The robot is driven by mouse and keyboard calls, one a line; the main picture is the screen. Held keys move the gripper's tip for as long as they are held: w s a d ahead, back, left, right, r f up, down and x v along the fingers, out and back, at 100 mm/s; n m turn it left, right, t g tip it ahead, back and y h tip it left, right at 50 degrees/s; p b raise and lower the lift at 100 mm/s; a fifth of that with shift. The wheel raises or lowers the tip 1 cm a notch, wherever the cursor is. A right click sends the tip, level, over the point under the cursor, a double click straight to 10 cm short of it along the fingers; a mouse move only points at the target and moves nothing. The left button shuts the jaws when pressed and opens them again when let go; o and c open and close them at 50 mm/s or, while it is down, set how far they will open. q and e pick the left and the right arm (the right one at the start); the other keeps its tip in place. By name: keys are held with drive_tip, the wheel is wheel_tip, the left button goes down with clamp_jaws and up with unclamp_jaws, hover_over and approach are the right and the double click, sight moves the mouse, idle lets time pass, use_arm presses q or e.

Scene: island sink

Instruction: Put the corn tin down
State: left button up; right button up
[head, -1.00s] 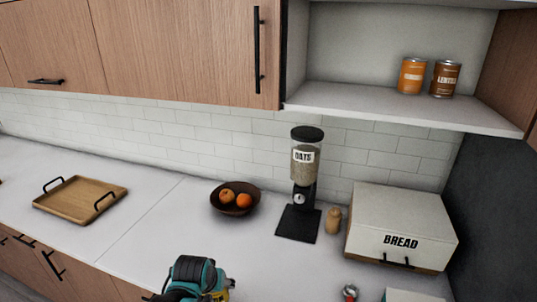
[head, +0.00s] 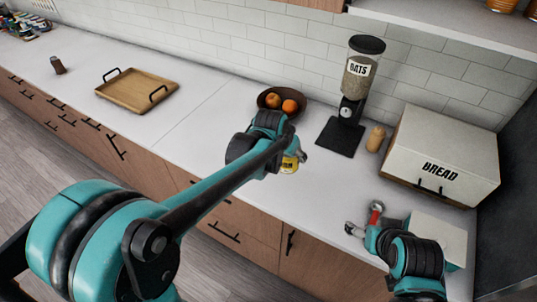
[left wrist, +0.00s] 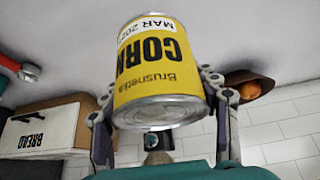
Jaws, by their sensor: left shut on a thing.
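The corn tin (head: 289,163) is yellow with a metal lid and a white date strip. It shows large in the left wrist view (left wrist: 160,75), where the picture is upside down, so the tin is about upright. My left gripper (head: 290,156) is shut on its sides; the fingers show on both sides in the left wrist view. In the head view my wrist hides part of the tin, which is over the counter (head: 225,150) near its front edge. I cannot tell whether its base touches.
The oats dispenser (head: 345,125), a small wooden shaker (head: 375,139) and the bread box (head: 440,160) stand to the right. A wooden tray (head: 137,90) lies left; the counter between is clear.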

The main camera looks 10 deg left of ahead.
use_arm(q)
drive_tip(key=shift+w+d+r, duration=0.25)
drive_tip(key=shift+w+d, duration=0.05)
drive_tip(key=shift+d, duration=0.3)
drive_tip(key=shift+w+a+f, duration=0.2)
drive_tip(key=shift+f, duration=0.05)
drive_tip(key=w+a+f+b, duration=0.1)
drive_tip(key=a+f, duration=0.1)
drive_tip(key=a, duration=0.1)
drive_tip(key=w+a+f+b, duration=0.1)
drive_tip(key=a+f, duration=0.1)
drive_tip(key=a, duration=0.1)
drive_tip(key=w+a+f+b, duration=0.1)
drive_tip(key=a+f, duration=0.1)
drive_tip(key=a, duration=0.2)
drive_tip(key=shift+w+f, duration=0.1)
drive_tip(key=shift+f, duration=0.1)
wheel_tip(320, 180, down, 4)
drive_tip(key=shift+a+f+b, duration=0.1)
drive_tip(key=shift+b, duration=0.95)
drive_tip(key=o, duration=1.1)
drive_tip(key=shift+c, duration=0.2)
drive_tip(key=o, duration=0.4)
drive_tip(key=shift+o, duration=0.2)
